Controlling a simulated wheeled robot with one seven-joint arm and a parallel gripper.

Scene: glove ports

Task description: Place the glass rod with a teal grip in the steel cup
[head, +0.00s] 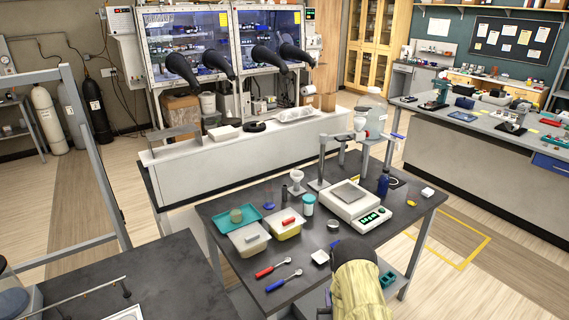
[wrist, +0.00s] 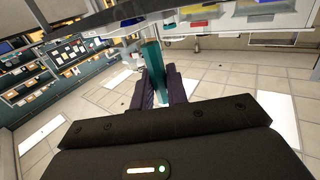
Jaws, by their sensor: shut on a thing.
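In the wrist view the teal grip (wrist: 153,68) of the glass rod stands between the two dark fingers of my gripper (wrist: 161,75), which is shut on it. The clear glass part of the rod cannot be made out. In the head view my arm's end is at the bottom, right of centre, at the table's near edge; its fingers and the rod are hidden there. A small silvery cup (head: 333,225), seemingly the steel cup, stands on the dark table, beyond my arm and apart from it.
A support stand rises behind the balance.

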